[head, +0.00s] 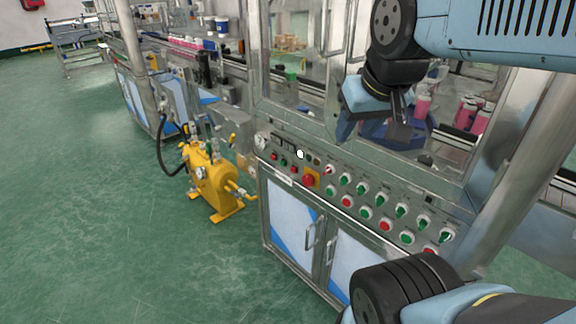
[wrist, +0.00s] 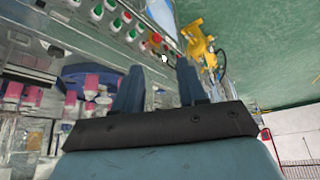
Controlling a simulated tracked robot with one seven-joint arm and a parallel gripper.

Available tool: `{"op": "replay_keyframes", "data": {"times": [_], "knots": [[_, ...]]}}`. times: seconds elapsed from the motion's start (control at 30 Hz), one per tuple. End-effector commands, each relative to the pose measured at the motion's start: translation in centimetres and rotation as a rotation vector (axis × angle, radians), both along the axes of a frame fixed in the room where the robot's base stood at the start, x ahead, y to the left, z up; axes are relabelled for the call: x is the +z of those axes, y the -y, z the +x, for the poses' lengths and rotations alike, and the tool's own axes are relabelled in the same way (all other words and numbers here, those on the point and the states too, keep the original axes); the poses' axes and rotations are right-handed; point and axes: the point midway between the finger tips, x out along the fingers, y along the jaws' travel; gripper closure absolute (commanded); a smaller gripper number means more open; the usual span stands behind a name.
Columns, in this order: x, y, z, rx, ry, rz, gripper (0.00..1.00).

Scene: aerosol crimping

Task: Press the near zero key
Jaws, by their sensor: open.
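The control panel (head: 345,190) slopes across the front of the steel machine, with rows of green, red and white knobs and buttons. A small white round piece (head: 300,153) stands out near its upper left, beside small dark displays; it also shows in the wrist view (wrist: 164,58), between my fingertips in the picture. I cannot read any label, so I cannot tell whether it is the zero key. My gripper (head: 372,128) is open and empty, above and right of that piece in the head view. In the wrist view its two blue fingers (wrist: 160,68) are spread apart.
A red stop button (head: 309,180) on a yellow plate sits below the white piece. A round gauge (head: 261,140) is at the panel's left end. A yellow pump (head: 210,180) stands on the green floor. Glass and steel posts enclose the conveyor with pink cans (head: 467,112).

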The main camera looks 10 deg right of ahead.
Motion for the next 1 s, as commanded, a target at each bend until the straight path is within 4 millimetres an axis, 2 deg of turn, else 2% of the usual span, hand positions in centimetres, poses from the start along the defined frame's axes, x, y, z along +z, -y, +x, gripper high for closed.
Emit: {"op": "replay_keyframes", "data": {"times": [0.07,0.4,1.0], "knots": [[0.00,0.00,0.00,0.000,0.000,0.000,0.67],[0.00,0.00,0.00,0.000,0.000,0.000,0.99],[0.00,0.00,0.00,0.000,0.000,0.000,1.00]]}}
